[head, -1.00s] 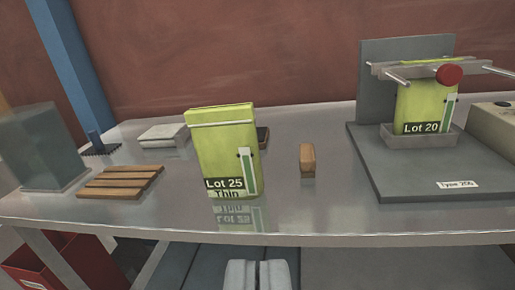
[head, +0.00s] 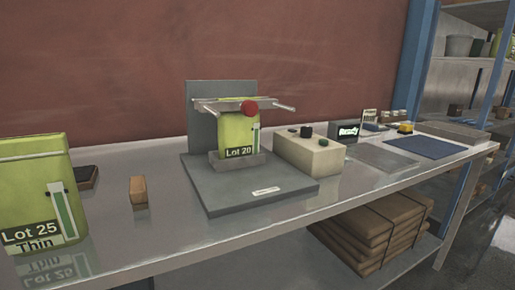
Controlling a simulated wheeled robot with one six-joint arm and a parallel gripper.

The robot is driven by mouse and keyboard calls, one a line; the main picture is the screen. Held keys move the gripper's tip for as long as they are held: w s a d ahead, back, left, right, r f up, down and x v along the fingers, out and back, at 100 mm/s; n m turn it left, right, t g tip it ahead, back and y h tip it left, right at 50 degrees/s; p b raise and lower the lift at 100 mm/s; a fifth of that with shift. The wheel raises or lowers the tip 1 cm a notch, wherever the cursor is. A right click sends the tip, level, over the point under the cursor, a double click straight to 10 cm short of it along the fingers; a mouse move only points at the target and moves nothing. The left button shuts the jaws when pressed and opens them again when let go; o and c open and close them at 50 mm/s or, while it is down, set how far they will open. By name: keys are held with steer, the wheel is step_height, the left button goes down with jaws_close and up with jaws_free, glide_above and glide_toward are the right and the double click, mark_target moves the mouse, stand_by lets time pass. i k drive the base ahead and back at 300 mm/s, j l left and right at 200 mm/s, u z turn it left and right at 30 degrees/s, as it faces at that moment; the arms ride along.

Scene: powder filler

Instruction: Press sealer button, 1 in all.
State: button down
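The sealer (head: 290,187) stands on the table, with a grey base and an upright grey back plate. A red round knob or button (head: 249,107) sits at the front of its metal bars (head: 215,103). A light green packet marked Lot 20 (head: 233,133) stands upright below the bars, in a small grey tray (head: 238,162). I cannot tell which of these is the sealer button. My gripper is not in view.
A green packet marked Lot 25 Thin (head: 35,185) stands at the left, near a small brown block (head: 138,190). A dark display reading Ready (head: 348,132) stands behind the beige box. A blue mat (head: 425,146) lies farther right.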

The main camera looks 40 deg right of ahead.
mark_target(323, 142)
steer(key=z, duration=1.45)
